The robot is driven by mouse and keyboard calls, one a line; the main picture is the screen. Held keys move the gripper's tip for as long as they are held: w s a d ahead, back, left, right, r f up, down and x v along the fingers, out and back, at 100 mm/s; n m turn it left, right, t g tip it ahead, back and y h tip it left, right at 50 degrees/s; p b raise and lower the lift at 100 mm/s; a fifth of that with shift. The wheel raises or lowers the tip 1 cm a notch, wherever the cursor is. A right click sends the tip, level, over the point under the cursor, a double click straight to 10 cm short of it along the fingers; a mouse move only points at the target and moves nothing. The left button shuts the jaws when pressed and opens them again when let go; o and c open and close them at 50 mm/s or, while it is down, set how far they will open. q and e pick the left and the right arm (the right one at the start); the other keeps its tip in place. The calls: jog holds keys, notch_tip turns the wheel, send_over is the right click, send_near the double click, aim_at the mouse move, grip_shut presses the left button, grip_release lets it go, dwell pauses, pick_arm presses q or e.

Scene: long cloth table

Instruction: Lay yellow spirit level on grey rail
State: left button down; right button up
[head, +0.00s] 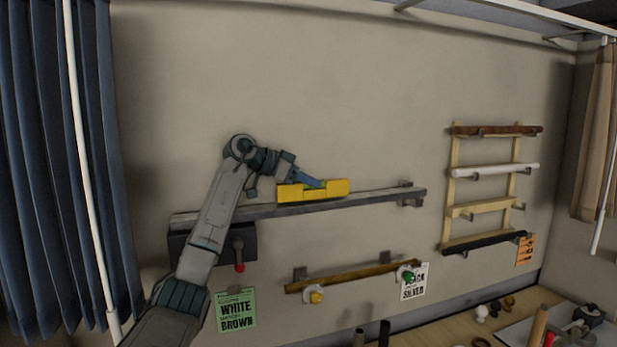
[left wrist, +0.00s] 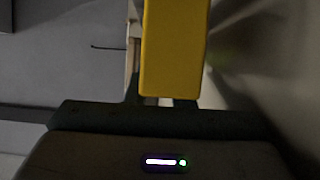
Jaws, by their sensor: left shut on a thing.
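The yellow spirit level (head: 288,193) is at the middle of the head view, at the top edge of the grey rail (head: 370,197) on the wall. Its long side runs roughly along the rail. I cannot tell whether it rests on the rail or is just above it. My left gripper (head: 312,184) is shut on the level near its middle. In the left wrist view the level (left wrist: 174,50) shows as a yellow block between the fingers, which are mostly hidden. My right gripper is not in view.
Below the rail hang a brass rail (head: 345,279), a green card (head: 235,309) and a white card (head: 414,283). A wooden rack (head: 448,205) with several rods is at right. A table (head: 440,335) with small items stands below. A blue curtain (head: 35,170) hangs at left.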

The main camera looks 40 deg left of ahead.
pick_arm(q)
jog(key=shift+f, duration=0.2)
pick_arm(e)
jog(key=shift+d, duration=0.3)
pick_arm(q)
jog(key=c, duration=1.2)
grip_release()
jog(key=shift+o, duration=0.2)
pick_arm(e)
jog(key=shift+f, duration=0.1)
pick_arm(q)
jog(key=shift+r+b, duration=0.4)
jog(key=shift+r, duration=0.2)
notch_tip(320, 180, up, 2)
jog(key=shift+d+r+b, duration=0.1)
jog(key=shift+b, duration=0.3)
jog(key=s+d+r+b, duration=0.1)
jog(key=s+d+b, duration=0.9)
jog(key=b, duration=0.6)
jog(key=shift+s+d+r+b, duration=0.25)
jog(key=shift+s+r+b, duration=0.05)
jog(key=shift+s, duration=0.7)
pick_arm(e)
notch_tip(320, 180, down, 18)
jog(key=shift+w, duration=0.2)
